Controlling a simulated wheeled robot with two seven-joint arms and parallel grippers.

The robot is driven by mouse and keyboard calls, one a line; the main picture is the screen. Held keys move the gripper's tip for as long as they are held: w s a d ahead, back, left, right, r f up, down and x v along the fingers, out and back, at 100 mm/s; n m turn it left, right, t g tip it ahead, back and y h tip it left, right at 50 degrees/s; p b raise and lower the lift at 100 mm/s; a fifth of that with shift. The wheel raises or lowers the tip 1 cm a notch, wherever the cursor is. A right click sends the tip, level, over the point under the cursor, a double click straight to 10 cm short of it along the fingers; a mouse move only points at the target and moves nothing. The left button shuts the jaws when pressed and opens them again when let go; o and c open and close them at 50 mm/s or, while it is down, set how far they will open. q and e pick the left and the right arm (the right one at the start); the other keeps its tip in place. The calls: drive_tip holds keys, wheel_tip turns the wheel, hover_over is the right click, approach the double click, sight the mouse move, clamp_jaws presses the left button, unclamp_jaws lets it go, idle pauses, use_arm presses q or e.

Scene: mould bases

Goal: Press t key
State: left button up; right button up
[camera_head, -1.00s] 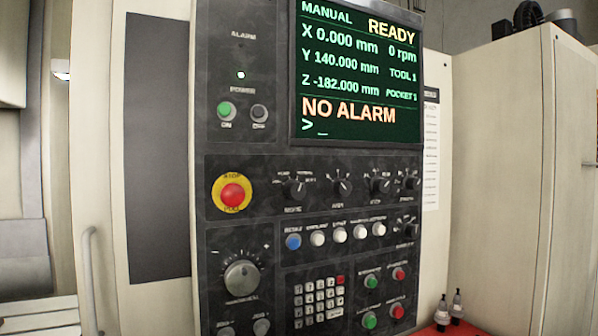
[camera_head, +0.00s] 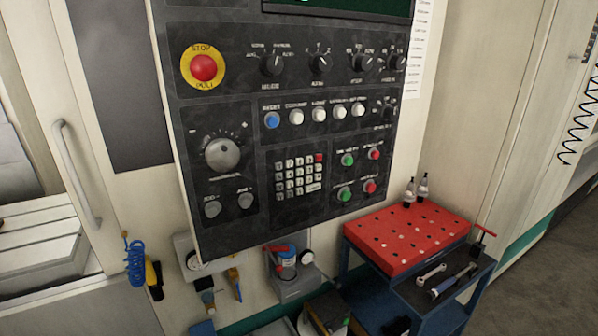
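The machine's dark control panel (camera_head: 235,110) fills the middle of the head view. Its keypad (camera_head: 298,176) sits in the lower middle, with several small white keys and one red key at its top right. The key letters are too small to read, so I cannot tell which key is T. Only the bottom edge of the screen (camera_head: 350,8) shows at the top. Neither of my grippers is in view.
A red emergency stop button (camera_head: 204,68) and a large dial (camera_head: 222,154) are on the panel's left. A blue cart with a red perforated top (camera_head: 410,235) stands below right, holding tools. A door handle (camera_head: 77,175) is at left. Grey floor (camera_head: 540,270) is clear at right.

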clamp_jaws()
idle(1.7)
